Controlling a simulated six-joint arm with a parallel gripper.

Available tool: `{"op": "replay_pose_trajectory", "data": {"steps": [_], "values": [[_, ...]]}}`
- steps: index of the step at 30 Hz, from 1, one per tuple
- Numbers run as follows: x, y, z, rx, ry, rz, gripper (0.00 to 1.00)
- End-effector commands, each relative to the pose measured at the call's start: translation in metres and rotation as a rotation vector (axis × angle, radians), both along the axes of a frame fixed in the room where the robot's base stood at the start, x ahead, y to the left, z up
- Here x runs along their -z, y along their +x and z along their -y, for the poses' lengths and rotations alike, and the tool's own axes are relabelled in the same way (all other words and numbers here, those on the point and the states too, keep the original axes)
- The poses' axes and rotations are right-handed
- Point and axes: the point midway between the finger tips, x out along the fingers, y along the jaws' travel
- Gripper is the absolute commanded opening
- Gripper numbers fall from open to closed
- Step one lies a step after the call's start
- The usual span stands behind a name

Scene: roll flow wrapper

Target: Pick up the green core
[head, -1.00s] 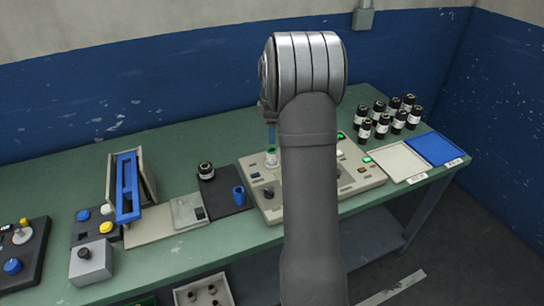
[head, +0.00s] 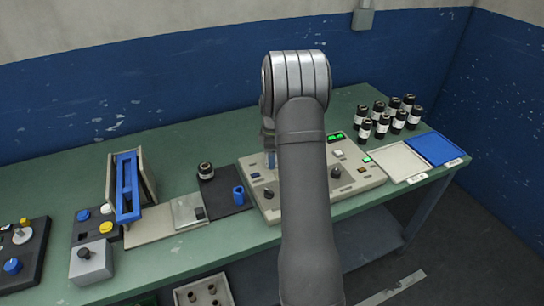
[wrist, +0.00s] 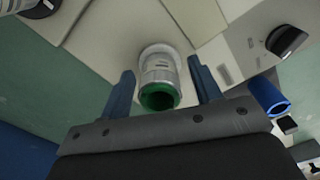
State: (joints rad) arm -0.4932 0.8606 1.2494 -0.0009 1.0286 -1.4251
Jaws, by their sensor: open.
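The green core (wrist: 158,82) shows in the wrist view as a pale grey-white cylinder with a green ring at its near end. It stands on a round white base on the beige machine panel (wrist: 105,45). My gripper (wrist: 161,74) is open, with one blue finger on each side of the core and a visible gap to each. The core is between the fingers and not gripped. In the head view my gripper (head: 271,160) is low over the panel's left part, and I cannot make out the core behind the gripper and arm.
Several black bottles (head: 390,113) stand at the back right, near a white tray (head: 400,160) and a blue tray (head: 434,149). A dark knob (wrist: 286,40) sticks up nearby.

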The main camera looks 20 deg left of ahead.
Motion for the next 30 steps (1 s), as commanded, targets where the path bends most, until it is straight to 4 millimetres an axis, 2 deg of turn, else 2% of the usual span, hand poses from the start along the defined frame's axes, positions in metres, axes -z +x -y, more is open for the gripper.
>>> {"op": "replay_pose_trajectory", "data": {"steps": [4,11,23,26,30], "values": [[0.0,0.0,0.0,0.0,0.0,0.0,0.56],[-0.001,0.0,0.0,0.0,0.0,0.0,0.11],[-0.007,0.0,0.0,0.0,0.0,0.0,0.1],[-0.017,0.0,0.0,0.0,0.0,0.001,0.1],[-0.04,0.001,-0.001,-0.001,0.002,0.002,0.1]]}}
